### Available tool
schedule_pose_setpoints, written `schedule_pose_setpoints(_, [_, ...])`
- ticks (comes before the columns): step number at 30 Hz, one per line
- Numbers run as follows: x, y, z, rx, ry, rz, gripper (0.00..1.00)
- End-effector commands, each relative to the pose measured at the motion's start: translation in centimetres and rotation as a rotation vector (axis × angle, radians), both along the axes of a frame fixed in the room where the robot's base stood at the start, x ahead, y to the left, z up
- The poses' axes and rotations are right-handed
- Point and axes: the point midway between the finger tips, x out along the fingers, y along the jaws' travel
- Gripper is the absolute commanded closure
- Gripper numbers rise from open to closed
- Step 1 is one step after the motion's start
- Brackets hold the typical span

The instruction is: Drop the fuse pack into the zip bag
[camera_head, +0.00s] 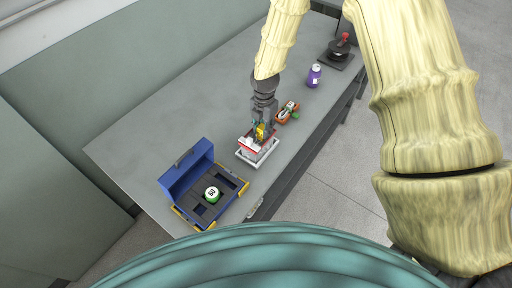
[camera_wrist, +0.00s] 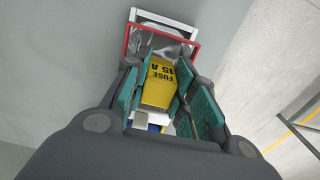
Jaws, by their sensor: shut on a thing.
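My gripper (camera_head: 264,123) is shut on the yellow fuse pack (camera_wrist: 158,84), which reads "FUSE 15 A" in the wrist view. The pack also shows as a small yellow patch between the fingers in the head view (camera_head: 261,131). The zip bag (camera_wrist: 172,46) shows silvery inside a red-edged opening, just beyond the pack in the wrist view. In the head view the bag (camera_head: 248,142) sits in a white frame (camera_head: 258,160) on the table, under my gripper. I cannot tell whether the pack's lower end is inside the opening.
A blue open case (camera_head: 187,171) with a green-labelled can (camera_head: 212,194) stands at the front left of the grey table (camera_head: 150,130). A brown tray (camera_head: 287,113) with small items lies close behind my gripper. A purple can (camera_head: 314,75) and a red-knobbed device (camera_head: 342,47) stand farther back.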

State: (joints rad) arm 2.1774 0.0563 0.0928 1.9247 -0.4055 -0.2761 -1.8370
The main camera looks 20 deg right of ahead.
Motion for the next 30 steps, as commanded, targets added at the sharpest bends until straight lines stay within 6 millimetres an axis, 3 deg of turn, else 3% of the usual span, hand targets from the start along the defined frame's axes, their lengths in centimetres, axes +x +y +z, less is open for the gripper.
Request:
schedule_pose_setpoints(9, [0.0,0.0,-0.3,-0.001,0.001,-0.002,0.97])
schedule_pose_setpoints(10, [0.0,0.0,-0.3,-0.001,0.001,-0.002,0.72])
schedule_pose_setpoints(14, [0.0,-0.1,-0.3,-0.001,0.001,-0.002,0.49])
schedule_pose_setpoints(25, [0.0,-0.1,-0.1,-0.001,0.001,-0.002,0.49])
schedule_pose_setpoints(30, [0.0,-0.1,1.4,0.0,0.0,-0.002,0.49])
